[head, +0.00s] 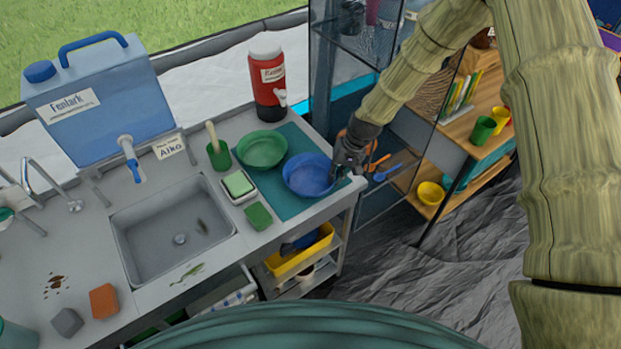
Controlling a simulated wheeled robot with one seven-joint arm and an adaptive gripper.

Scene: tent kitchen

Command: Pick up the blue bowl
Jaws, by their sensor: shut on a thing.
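The blue bowl (306,176) is at the right end of the counter, over a teal mat (283,203). It looks upright and empty. My gripper (340,171) is at the bowl's right rim, shut on that rim. The fingertips are small and dark here, and the part of the rim between them is hidden. I cannot tell whether the bowl rests on the mat or is slightly raised.
A green bowl (262,150) stands close behind and left of the blue bowl. A red drink dispenser (267,84) stands at the back. A sponge dish (239,187) and sink (174,239) lie left. A glass-sided cabinet (352,62) is close to my arm.

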